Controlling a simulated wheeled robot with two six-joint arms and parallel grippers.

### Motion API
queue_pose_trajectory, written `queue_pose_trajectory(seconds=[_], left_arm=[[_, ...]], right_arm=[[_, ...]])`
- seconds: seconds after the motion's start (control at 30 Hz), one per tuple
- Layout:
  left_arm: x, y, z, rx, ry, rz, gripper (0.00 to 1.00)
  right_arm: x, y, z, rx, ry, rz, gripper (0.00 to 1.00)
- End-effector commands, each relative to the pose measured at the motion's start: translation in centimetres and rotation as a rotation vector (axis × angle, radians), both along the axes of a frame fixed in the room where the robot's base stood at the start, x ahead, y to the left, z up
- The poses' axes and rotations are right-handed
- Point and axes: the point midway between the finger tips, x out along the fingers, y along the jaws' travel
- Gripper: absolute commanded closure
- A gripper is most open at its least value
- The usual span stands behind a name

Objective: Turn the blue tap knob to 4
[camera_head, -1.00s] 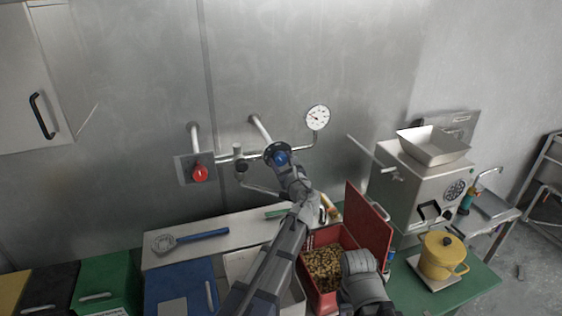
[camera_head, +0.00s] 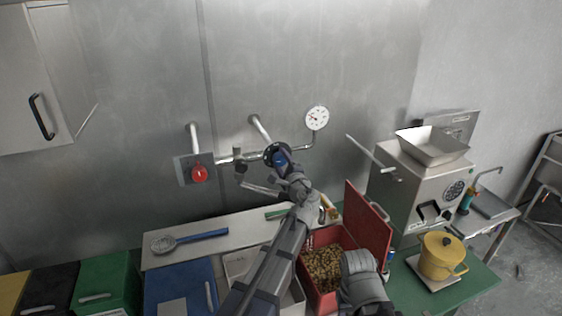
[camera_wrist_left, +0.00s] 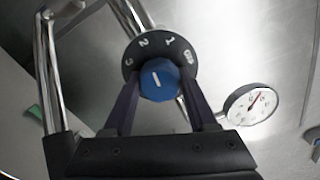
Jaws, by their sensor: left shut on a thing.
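The blue tap knob (camera_head: 280,161) sits on a pipe on the steel wall, in front of a round black dial. In the left wrist view the blue knob (camera_wrist_left: 160,80) has a short white mark, tilted slightly left of upright, on its face. Numbers 1, 2 and 3 show on the dial (camera_wrist_left: 133,52) above and left of it; its lower part, including any 4, is hidden. My left gripper (camera_head: 285,167) is shut on the knob, with one finger on each side in the wrist view (camera_wrist_left: 160,95). My right gripper's fingers do not show.
A pressure gauge (camera_head: 316,118) is to the right. Below are an open red bean box (camera_head: 352,238), a grinder (camera_head: 412,190) and a yellow pot (camera_head: 440,257). The wall above is clear.

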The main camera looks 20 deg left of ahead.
Motion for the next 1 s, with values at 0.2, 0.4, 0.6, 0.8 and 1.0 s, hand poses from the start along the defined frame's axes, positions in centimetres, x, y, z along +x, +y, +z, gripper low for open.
queue_pose_trajectory(seconds=[0.2,0.4,0.6,0.8,1.0], left_arm=[[-0.06,0.00,0.01,-0.170,-0.114,0.000,0.98],[-0.07,-0.01,0.03,-0.328,-0.220,0.000,0.98],[-0.07,0.00,0.06,-0.485,-0.327,0.000,0.98],[-0.09,0.01,0.08,-0.643,-0.433,0.002,0.98],[-0.12,0.03,0.09,-0.800,-0.539,0.001,0.98]], right_arm=[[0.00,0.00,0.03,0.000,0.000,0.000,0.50],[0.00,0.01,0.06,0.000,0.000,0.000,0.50],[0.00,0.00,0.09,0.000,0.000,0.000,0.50],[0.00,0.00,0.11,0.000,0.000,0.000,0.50],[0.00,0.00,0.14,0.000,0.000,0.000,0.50]])
